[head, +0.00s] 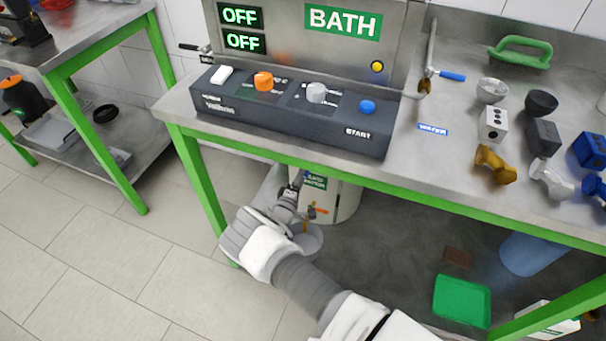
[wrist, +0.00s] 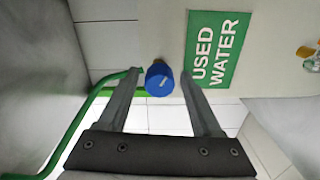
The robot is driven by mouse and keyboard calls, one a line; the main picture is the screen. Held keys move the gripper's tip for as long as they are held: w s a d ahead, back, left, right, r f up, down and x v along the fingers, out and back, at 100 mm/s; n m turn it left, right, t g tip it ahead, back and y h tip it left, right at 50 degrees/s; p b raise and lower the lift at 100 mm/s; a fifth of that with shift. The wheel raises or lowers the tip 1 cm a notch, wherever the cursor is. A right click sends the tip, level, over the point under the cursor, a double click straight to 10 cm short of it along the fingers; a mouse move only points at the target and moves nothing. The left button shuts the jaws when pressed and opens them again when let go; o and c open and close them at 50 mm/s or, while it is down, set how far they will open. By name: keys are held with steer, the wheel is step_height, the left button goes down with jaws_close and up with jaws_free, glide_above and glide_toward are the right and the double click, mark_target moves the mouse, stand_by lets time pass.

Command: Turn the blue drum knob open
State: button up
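The blue drum knob (wrist: 159,82) shows in the wrist view, on the pale drum (wrist: 165,25) beside a green "USED WATER" label (wrist: 215,50). My gripper (wrist: 160,75) is open, with one finger on each side of the knob and visible gaps between. Whether the knob is fully between the fingertips or just beyond them, I cannot tell. In the head view the drum (head: 346,200) stands under the bench, and my gripper (head: 296,185) is at its left side.
An orange-handled tap (head: 318,210) is on the drum's front, above a grey bucket (head: 308,240). The bench (head: 420,175) with its green frame is overhead, carrying a control panel (head: 290,105). A green tray (head: 462,300) lies lower right. The floor at left is clear.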

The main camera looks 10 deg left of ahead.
steer(key=shift+s, duration=0.1)
steer(key=s+a+p, duration=0.2)
steer(key=s+p, duration=0.2)
steer(key=s, duration=1.3)
steer(key=shift+a, duration=0.2)
steer(key=shift+s, duration=0.1)
